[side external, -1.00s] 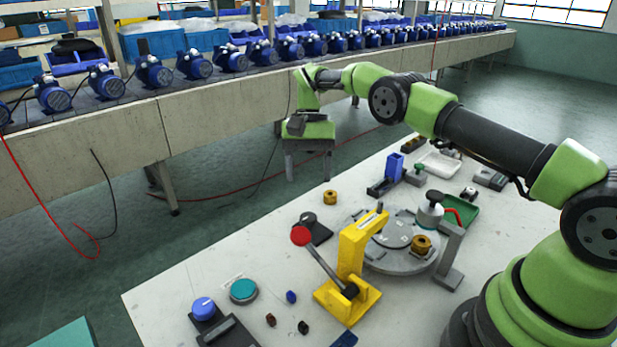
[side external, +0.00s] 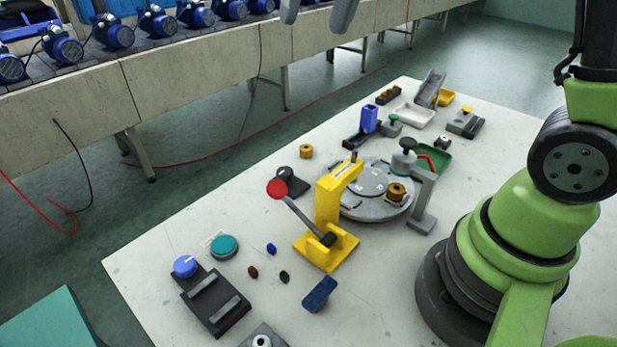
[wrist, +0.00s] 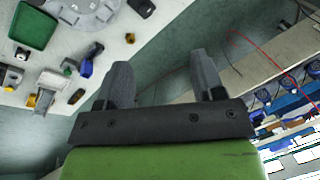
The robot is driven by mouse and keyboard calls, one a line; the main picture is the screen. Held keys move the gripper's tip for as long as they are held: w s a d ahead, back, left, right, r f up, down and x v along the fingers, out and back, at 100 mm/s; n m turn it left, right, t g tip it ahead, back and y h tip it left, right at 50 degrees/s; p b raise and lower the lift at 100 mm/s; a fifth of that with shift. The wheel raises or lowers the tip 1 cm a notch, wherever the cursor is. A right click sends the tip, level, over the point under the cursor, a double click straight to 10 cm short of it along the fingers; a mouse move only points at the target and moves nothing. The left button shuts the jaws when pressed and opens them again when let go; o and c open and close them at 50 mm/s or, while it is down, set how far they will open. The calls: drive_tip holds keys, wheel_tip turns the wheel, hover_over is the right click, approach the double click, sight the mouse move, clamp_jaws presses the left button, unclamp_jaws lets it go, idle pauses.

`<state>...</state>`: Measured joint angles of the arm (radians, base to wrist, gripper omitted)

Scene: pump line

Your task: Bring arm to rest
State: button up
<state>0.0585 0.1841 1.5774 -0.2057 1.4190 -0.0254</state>
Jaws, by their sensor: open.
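My gripper (side external: 317,14) shows only by its two grey fingertips at the top edge of the side external view, in front of the conveyor and high above the floor. In the wrist view my gripper (wrist: 160,68) has its two fingers wide apart with nothing between them. My green lower arm stands upright at the right of the side external view, and the rest of the arm is cut off by the top edge. The white worktable (side external: 180,235) lies below and clear of the gripper.
A yellow lever press (side external: 330,215) stands beside a round grey fixture plate (side external: 365,205). A blue-knob control box (side external: 212,300), a green tray (side external: 433,160) and a white tray (side external: 413,115) are on the table. A conveyor (side external: 190,75) with several blue pumps runs behind.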

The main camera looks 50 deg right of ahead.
drive_tip(key=s+a+f+n+t, duration=0.1)
drive_tip(key=s+t, duration=0.4)
drive_tip(key=s, duration=1.1)
drive_tip(key=shift+s+a+f+n, duration=0.15)
drive_tip(key=shift+a+n, duration=0.05)
drive_tip(key=shift+n, duration=0.1)
